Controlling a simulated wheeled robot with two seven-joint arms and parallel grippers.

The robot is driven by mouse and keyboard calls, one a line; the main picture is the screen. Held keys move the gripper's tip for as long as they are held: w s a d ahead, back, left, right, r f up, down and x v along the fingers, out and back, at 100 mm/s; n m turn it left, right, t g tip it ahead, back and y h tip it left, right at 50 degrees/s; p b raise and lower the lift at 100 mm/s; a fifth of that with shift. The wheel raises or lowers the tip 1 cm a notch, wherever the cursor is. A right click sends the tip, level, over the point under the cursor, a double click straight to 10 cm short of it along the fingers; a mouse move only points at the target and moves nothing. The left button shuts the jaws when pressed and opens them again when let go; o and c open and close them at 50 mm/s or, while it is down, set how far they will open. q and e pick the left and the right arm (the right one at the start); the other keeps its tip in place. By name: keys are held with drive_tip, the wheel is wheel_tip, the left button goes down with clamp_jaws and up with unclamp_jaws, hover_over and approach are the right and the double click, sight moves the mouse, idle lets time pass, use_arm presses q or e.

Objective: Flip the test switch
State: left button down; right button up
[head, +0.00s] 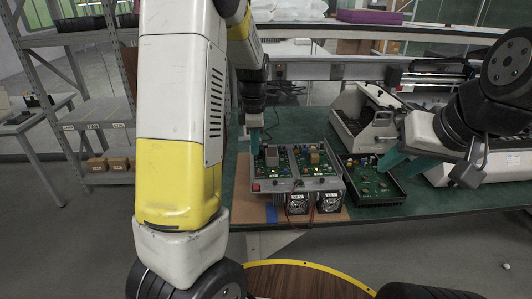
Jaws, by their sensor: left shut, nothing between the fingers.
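An electronics test unit (270,184) with green circuit boards on top stands on a brown mat on the green bench. A red part (256,187) shows at its front left corner, and two dark meters (298,204) are on its front. I cannot make out for certain which small part is the test switch. My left gripper (255,142) points down at the unit's back left, with its teal fingers shut and empty. I cannot tell whether it touches the unit. My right gripper (397,152) is open, with teal fingers above and right of the unit.
A black open tray with a circuit board (372,186) sits right of the unit. Grey bench machines (362,118) stand behind it. A blue patch (271,213) lies on the brown mat (244,206). A shelf rack with small boxes (118,163) is at left.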

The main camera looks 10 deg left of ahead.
sight(257, 185)
use_arm(q)
drive_tip(key=shift+s+d+r+t, duration=0.15)
drive_tip(key=shift+s+d+t, duration=0.15)
drive_tip(key=shift+s, duration=0.1)
drive_tip(key=f, duration=0.4)
drive_tip(key=w+f, duration=0.1)
drive_tip(key=f, duration=0.9)
drive_tip(key=shift+w+a, duration=0.25)
drive_tip(key=shift+w, duration=0.05)
